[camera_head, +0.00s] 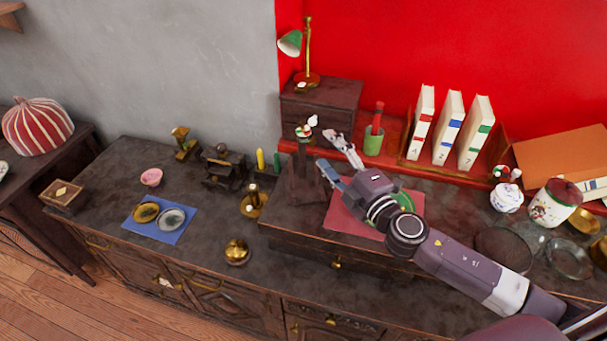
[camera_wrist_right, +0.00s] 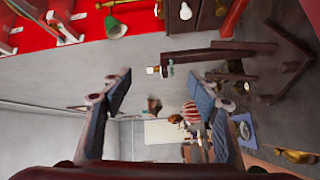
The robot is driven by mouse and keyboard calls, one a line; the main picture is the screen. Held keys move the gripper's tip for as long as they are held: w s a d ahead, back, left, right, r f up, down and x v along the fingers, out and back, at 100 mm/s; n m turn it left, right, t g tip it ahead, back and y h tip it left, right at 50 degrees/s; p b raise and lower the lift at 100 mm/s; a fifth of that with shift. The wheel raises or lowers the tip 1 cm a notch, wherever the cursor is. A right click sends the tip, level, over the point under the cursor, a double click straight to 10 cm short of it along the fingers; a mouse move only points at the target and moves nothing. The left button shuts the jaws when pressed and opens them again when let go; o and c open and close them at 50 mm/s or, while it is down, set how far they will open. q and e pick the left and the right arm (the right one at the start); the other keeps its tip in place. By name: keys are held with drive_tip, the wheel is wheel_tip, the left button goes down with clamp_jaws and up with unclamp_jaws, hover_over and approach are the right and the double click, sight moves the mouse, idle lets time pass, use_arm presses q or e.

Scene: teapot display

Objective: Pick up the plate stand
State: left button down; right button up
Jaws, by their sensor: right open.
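A dark wooden stand (camera_head: 305,180), which looks like the plate stand, stands upright at the left end of the raised wooden chest. My right gripper (camera_head: 327,149) is open and empty, just right of the stand's upper part. In the right wrist view, the stand (camera_wrist_right: 230,50) lies sideways in the picture, with splayed legs at the right. The right gripper's two blue-grey fingers (camera_wrist_right: 160,82) are spread, with nothing held between them. My left gripper is not in view.
A green cup (camera_head: 373,144) with a red item and a small drawer box (camera_head: 322,100) with a lamp stand behind the gripper. A red mat (camera_head: 338,219) lies under my arm.

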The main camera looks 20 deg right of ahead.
sight(305, 136)
drive_tip(key=w+a+n+p, duration=0.1)
drive_tip(key=w, duration=0.1)
drive_tip(key=w+a+n+y+p, duration=0.1)
drive_tip(key=w, duration=0.2)
drive_tip(key=w+a+n+y, duration=0.1)
drive_tip(key=w, duration=0.2)
drive_tip(key=shift+a+g+p, duration=0.35)
drive_tip(key=shift+g+p, duration=0.05)
drive_tip(key=shift+c, duration=0.3)
